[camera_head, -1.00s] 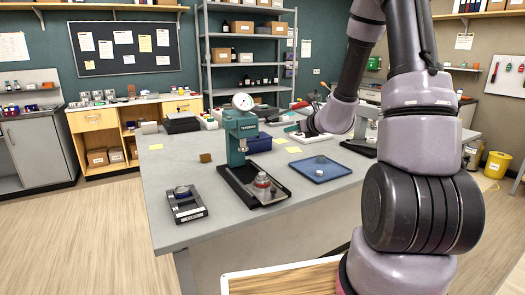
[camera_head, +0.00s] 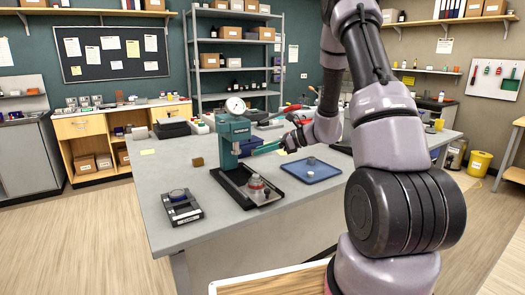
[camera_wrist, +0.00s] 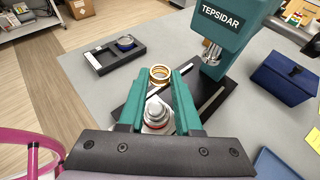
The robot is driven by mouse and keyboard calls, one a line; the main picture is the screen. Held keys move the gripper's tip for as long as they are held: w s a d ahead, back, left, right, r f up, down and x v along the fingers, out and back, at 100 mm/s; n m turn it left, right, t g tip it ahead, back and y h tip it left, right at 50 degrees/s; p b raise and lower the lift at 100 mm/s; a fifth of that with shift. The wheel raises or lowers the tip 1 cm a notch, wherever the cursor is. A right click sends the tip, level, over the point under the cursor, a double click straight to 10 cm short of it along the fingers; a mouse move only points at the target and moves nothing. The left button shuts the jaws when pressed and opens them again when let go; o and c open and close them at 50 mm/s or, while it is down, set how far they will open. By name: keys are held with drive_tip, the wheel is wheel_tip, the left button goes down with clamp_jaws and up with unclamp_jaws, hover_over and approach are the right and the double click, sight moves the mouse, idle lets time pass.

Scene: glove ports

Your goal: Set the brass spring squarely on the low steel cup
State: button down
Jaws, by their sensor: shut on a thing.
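The brass spring (camera_wrist: 160,73) is a short coil, held at the tips of my gripper's teal fingers in the wrist view. My gripper (camera_wrist: 160,76) is shut on it; the fingers also show beside the press in the head view (camera_head: 260,149). A round steel piece with a red ring (camera_wrist: 156,112) shows between the fingers, lower down on a steel plate; it also stands on the press base in the head view (camera_head: 256,187). I cannot tell whether it is the low steel cup. The spring is apart from it.
The teal press (camera_wrist: 222,40) with a dial gauge (camera_head: 236,106) stands close to my fingers, an obstacle. A black holder with a blue ring (camera_head: 179,195) lies to the left. A blue tray (camera_head: 325,172) with a small grey piece (camera_head: 311,160) lies to the right.

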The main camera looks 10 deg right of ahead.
drive_tip(key=shift+f, duration=0.1)
drive_tip(key=shift+f, duration=2.8)
drive_tip(key=shift+f, duration=1.1)
drive_tip(key=c, duration=0.5)
unclamp_jaws()
drive_tip(key=v, duration=1.1)
drive_tip(key=shift+r, duration=0.1)
